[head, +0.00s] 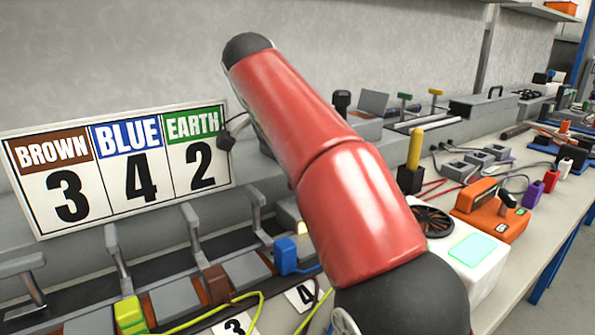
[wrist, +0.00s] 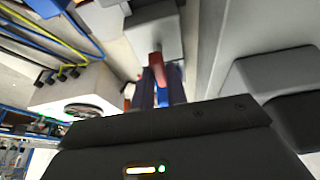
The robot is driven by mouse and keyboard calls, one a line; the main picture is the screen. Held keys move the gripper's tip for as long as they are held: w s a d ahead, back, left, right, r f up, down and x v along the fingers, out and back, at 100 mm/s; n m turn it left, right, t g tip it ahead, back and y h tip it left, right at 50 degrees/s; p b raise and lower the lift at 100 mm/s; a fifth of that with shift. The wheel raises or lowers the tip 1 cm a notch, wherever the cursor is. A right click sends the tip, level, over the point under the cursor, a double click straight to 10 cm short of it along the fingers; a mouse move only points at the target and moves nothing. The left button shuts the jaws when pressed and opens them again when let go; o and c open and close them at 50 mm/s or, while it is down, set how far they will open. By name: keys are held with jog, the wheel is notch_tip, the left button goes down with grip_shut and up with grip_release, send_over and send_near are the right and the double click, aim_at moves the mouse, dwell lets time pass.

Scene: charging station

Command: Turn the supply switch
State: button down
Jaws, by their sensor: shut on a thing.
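In the wrist view, a grey box (wrist: 153,37) carries a small red handle (wrist: 156,62), which looks like the supply switch. My gripper (wrist: 162,77) has its two dark fingers close together at this handle and is shut on it. A bit of blue shows between the fingers, and I cannot tell what it belongs to. In the head view my red arm crosses the middle of the picture and hides the gripper and the switch.
A white box with a fan (head: 485,265) and an orange device (head: 490,210) stand right of my arm. A sign reading BROWN 3, BLUE 4, EARTH 2 (head: 120,165) is at left, above several grey levers (head: 118,258). Coloured cables run nearby.

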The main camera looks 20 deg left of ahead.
jog(key=c, duration=1.4)
grip_release()
